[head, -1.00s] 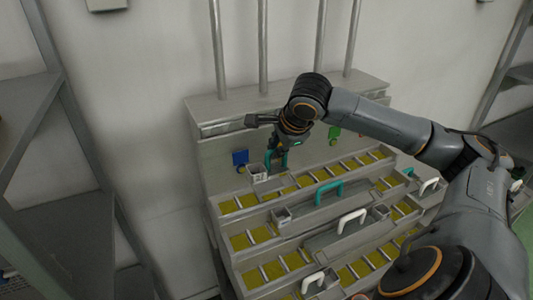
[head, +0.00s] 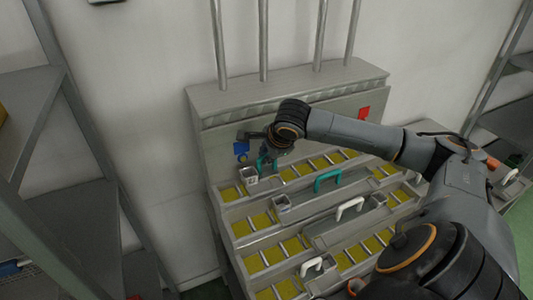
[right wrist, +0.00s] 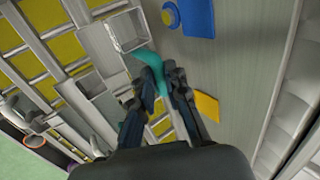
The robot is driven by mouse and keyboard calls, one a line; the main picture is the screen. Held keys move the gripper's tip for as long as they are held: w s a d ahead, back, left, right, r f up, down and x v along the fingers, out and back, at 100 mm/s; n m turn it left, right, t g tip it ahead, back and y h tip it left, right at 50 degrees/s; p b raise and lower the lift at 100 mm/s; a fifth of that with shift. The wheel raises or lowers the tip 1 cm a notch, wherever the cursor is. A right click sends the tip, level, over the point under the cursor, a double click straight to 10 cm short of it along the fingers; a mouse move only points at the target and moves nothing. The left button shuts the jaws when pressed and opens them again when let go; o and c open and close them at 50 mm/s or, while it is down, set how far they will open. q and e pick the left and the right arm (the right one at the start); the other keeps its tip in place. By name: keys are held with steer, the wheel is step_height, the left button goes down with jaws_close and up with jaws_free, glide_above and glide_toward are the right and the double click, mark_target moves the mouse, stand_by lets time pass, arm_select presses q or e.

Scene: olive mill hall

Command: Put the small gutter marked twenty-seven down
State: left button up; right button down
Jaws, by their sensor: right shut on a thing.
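The small gutter (head: 250,175) shows as a grey, square-ended piece at the left of the stepped rack's top row. I cannot read its number. My right gripper (head: 265,162) is shut on its teal handle (right wrist: 148,57), just right of the square end. In the right wrist view my right gripper (right wrist: 163,82) has the handle between its fingers, and the open square end (right wrist: 127,31) lies beyond. The fingers hide much of the gutter's body. I cannot tell whether it touches the rack. My left gripper is not in view.
The grey stepped rack (head: 235,105) has rows of yellow-floored slots. Another teal handle (head: 328,180) and white handles (head: 350,207) stand on lower steps. A blue tag (head: 241,150) and a red tag (head: 363,112) are on the back panel. Shelves (head: 75,220) stand left.

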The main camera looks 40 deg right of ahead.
steer(key=shift+f, duration=0.45)
steer(key=c, duration=1.3)
jaws_free()
steer(key=shift+c, duration=0.2)
steer(key=shift+r, duration=0.15)
steer(key=b+v, duration=0.2)
steer(key=v, duration=1.1)
steer(key=shift+w, duration=0.2)
